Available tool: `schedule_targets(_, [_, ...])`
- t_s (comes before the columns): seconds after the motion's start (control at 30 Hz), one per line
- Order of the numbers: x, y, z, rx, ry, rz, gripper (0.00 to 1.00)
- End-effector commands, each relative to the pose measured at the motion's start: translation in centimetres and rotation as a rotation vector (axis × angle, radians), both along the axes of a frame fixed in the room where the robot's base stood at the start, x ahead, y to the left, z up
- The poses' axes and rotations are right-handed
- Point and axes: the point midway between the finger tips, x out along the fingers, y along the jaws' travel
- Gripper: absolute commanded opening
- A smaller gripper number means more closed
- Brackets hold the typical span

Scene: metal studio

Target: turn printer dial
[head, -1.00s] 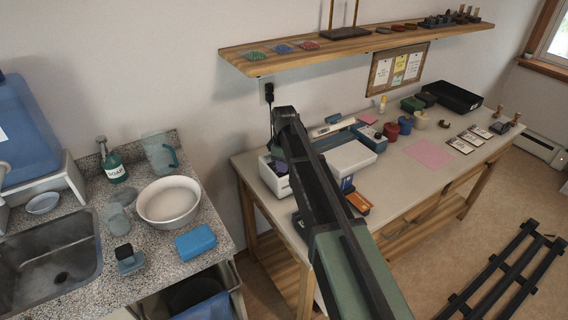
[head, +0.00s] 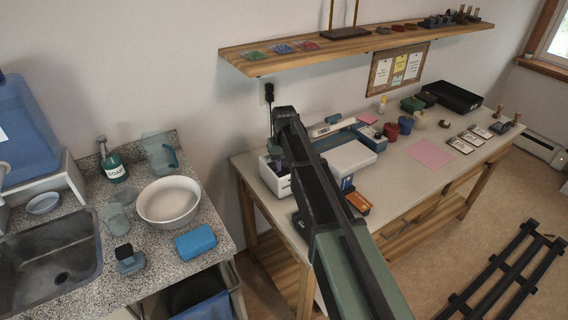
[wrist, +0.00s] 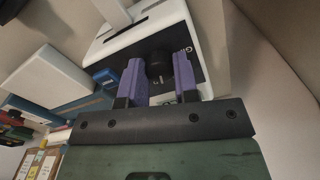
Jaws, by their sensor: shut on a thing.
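A round black dial (wrist: 158,66) stands out from this panel. My gripper (wrist: 158,78) has purple fingers, one on each side of the dial, and it is shut on the dial.
A counter with a sink (head: 48,262) and a white bowl (head: 168,202) stands at left.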

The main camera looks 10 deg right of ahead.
Motion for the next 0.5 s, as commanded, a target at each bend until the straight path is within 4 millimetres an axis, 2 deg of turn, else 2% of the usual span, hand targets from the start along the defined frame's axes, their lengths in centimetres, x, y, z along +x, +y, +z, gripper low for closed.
schedule_targets(0.5, [-0.03,0.01,-0.02,0.000,0.000,-0.487,0.05])
